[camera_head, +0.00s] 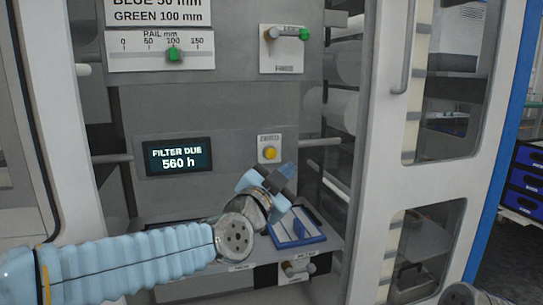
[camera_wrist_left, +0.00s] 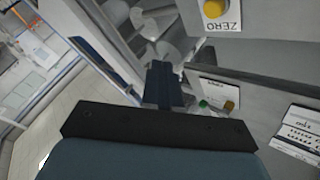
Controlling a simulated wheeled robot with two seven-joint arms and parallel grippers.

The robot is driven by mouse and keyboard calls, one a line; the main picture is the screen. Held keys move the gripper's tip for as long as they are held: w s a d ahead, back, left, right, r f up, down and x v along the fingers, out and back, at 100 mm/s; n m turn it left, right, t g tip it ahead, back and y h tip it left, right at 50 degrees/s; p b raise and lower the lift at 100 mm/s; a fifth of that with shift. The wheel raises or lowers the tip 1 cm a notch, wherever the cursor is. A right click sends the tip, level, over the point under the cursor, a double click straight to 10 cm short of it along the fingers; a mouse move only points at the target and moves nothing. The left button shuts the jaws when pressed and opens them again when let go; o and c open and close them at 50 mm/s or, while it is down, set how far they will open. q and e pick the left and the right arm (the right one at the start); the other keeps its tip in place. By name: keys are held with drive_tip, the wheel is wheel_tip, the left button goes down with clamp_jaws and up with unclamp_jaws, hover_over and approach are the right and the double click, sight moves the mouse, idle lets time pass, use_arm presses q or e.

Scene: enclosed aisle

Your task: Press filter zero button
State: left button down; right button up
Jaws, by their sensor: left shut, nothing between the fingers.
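The yellow ZERO button (camera_head: 270,153) sits on a white plate on the grey panel, under the label "ZERO". It also shows at the top of the left wrist view (camera_wrist_left: 214,8). The filter display (camera_head: 178,157) to its left reads "FILTER DUE 560 h". My left gripper (camera_head: 288,170) is shut and empty. In the head view its tip appears just right of and below the button. In the left wrist view the dark fingers (camera_wrist_left: 163,84) appear clear of the button.
A blue tray (camera_head: 297,228) rests on the ledge below the gripper. A rail scale with a green slider (camera_head: 174,54) and a lever with a green knob (camera_head: 304,34) are higher on the panel. An open door frame (camera_head: 380,150) stands at the right.

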sight(271, 154)
use_arm(q)
drive_tip(key=shift+w, duration=0.15)
drive_tip(key=w+a+b, duration=0.2)
drive_tip(key=w, duration=0.6)
drive_tip(key=shift+a+b, duration=0.35)
drive_tip(key=shift+a, duration=0.05)
drive_tip(key=shift+w, duration=0.15)
idle(1.7)
drive_tip(key=shift+w+a, duration=0.1)
drive_tip(key=shift+w, duration=0.25)
